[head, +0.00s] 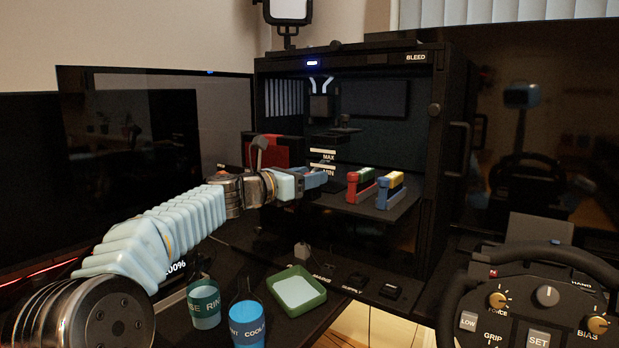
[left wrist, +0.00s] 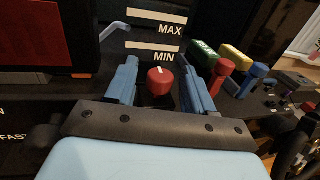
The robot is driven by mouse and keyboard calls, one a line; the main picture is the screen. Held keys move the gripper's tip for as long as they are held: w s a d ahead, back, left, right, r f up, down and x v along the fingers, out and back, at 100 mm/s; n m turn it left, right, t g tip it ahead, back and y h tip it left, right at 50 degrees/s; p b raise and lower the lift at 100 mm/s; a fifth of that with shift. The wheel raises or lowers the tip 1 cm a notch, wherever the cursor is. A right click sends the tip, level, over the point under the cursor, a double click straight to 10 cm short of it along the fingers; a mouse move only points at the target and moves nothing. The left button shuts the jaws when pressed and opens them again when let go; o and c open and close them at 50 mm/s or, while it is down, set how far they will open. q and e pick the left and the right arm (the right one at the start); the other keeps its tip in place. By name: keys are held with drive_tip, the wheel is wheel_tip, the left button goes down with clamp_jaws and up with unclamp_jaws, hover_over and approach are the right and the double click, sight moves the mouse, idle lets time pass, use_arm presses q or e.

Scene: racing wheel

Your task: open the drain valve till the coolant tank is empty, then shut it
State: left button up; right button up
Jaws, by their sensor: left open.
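A red knob (left wrist: 160,80) with a white mark on top shows in the left wrist view, below the MAX and MIN labels (left wrist: 155,37). These labels also show in the head view (head: 323,155), inside the black cabinet. I cannot make out a coolant level. My left gripper reaches into the cabinet (head: 316,178); its blue fingers (left wrist: 158,78) are open, one on each side of the red knob. I cannot tell whether they touch it. In the head view the gripper hides the knob. My right gripper is not in view.
Two coloured pieces, red-green (head: 360,186) and blue-yellow (head: 391,191), stand on the shelf right of the gripper. A red-black box (head: 277,151) is behind it. Labelled cups (head: 205,305) (head: 247,325) and a green tray (head: 297,291) stand in front. A steering wheel (head: 540,295) is at right.

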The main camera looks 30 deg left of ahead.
use_arm(q)
drive_tip(key=b+v, duration=0.1)
drive_tip(key=v, duration=1.2)
drive_tip(key=shift+s+f, duration=0.1)
drive_tip(key=shift+s, duration=0.05)
